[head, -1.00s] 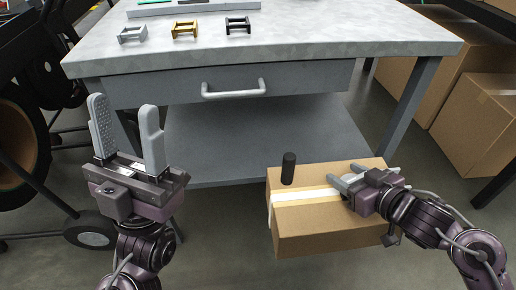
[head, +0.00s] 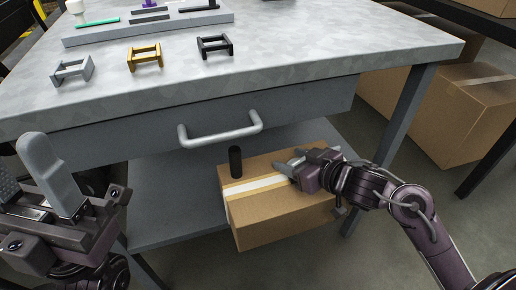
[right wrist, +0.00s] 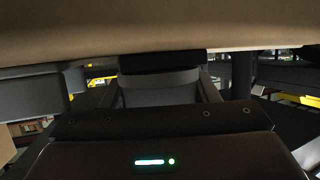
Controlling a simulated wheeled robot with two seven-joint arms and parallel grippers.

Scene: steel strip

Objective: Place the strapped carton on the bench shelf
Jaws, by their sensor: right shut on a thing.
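The strapped carton (head: 285,215) is a brown box with a pale strap (head: 255,187) over its top and a black upright cylinder (head: 236,161) at its back left. My right gripper (head: 287,169) is shut on the strap at the carton's top. The carton overlaps the front of the grey bench shelf (head: 165,200) in the head view; whether it touches the shelf I cannot tell. In the right wrist view a brown carton face (right wrist: 160,25) fills the top. My left gripper (head: 22,160) is open and empty at the left edge, its fingers apart.
The bench top (head: 300,60) stands above the shelf, with a drawer handle (head: 220,130) jutting out over the carton. Grey, gold and black brackets lie on top. A bench leg (head: 405,125) stands right of the carton. More cartons (head: 455,115) stand at the right.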

